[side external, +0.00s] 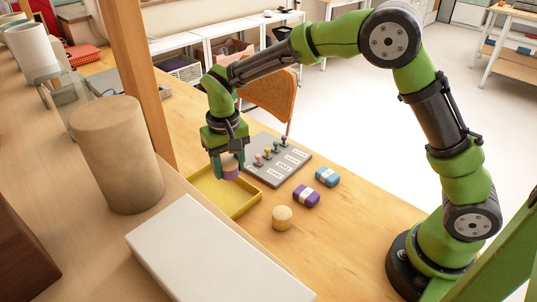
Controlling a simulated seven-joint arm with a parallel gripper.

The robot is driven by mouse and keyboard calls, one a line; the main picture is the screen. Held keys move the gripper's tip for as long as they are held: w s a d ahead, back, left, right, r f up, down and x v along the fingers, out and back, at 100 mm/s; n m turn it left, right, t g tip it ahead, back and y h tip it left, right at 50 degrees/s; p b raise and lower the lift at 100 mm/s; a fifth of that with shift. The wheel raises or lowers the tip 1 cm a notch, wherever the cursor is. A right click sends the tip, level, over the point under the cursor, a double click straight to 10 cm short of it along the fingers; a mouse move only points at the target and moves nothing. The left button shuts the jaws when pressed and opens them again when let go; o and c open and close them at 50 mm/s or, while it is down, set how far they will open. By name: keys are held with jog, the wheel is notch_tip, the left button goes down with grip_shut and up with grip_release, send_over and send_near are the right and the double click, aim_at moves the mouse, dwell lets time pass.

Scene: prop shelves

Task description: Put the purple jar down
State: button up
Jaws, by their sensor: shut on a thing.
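The purple jar (231,174), with a pale tan lid, is between the fingers of my gripper (229,167). My gripper points down and is shut on it. The jar is over the back right part of a shallow yellow tray (238,210). I cannot tell whether its base touches the tray floor. The fingers partly cover the jar's sides.
A grey board (270,178) with several coloured pegs lies right of the tray. A white box (205,255), a large tan cylinder (118,150) and a wooden post (145,80) are at left.

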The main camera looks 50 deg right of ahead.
aim_at(233, 200)
notch_tip(233, 200, down, 9)
jog(key=shift+r, duration=0.1)
dwell(0.3)
jog(key=o, duration=1.1)
jog(key=shift+s, duration=0.1)
